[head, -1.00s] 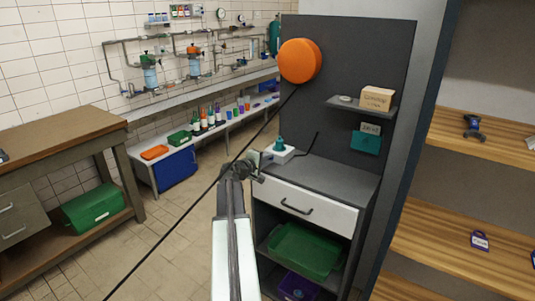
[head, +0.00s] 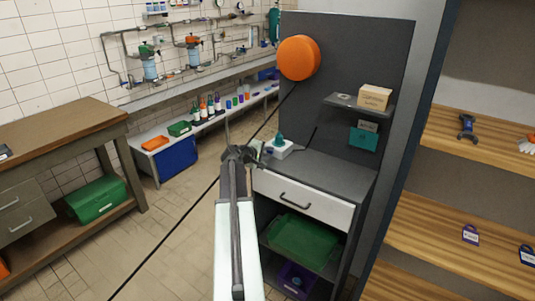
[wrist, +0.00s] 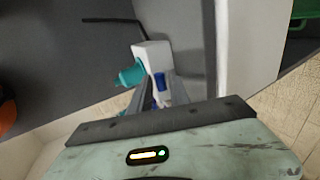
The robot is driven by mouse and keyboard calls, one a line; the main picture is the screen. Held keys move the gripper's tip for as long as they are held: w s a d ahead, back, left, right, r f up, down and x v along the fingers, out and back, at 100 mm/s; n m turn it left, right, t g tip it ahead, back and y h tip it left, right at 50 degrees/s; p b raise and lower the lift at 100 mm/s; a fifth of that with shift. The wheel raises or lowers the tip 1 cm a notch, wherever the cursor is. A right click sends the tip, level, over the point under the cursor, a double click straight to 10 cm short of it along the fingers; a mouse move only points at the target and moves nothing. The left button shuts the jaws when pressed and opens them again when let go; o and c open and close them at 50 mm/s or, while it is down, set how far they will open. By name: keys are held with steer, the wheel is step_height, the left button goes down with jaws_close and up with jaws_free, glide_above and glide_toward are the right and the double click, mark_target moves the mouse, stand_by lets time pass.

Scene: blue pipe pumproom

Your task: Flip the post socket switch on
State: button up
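The post socket is a white box (head: 281,150) on the grey top of the drawer cabinet, with a teal plug (head: 279,139) standing in it. In the wrist view the white box (wrist: 152,54) lies just ahead of my fingers, with the teal plug (wrist: 131,75) at its left. A blue switch (wrist: 160,82) shows at the box's near end, between my fingertips. My gripper (wrist: 158,84) is slightly open, its fingers on either side of the blue part; I cannot tell whether they touch it. In the head view my gripper (head: 260,154) is just left of the box.
The cabinet's white drawer (head: 302,203) is shut below the socket. A dark back panel with an orange reel (head: 298,58) and a small shelf (head: 360,105) rises behind. A wooden shelf unit (head: 480,130) stands right. Open floor lies left of the cabinet.

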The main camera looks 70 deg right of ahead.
steer(key=p+v, duration=0.3)
steer(key=v, duration=0.4)
steer(key=shift+a, duration=0.35)
steer(key=shift+w+r, duration=0.1)
steer(key=shift+r, duration=0.05)
steer(key=w+a+f+n+t, duration=0.1)
steer(key=w+a+n+t, duration=0.15)
steer(key=w+a, duration=0.9)
steer(key=w+a+n+t, duration=0.25)
steer(key=w+a, duration=0.55)
steer(key=w, duration=0.7)
steer(key=w+a+f+t+y, duration=0.25)
steer(key=w+a, duration=0.45)
steer(key=a, duration=0.5)
steer(key=a+f+g+y, duration=0.1)
steer(key=a+f+y, duration=0.3)
steer(key=a, duration=1.3)
steer(key=a+f+y, duration=0.3)
steer(key=a+f, duration=0.1)
steer(key=a, duration=1.4)
steer(key=s+a+f+m+g+y, duration=0.2)
steer(key=s+a+g+y, duration=0.1)
steer(key=s+a, duration=0.4)
steer(key=shift+s+p, duration=0.3)
steer(key=shift+s, duration=0.4)
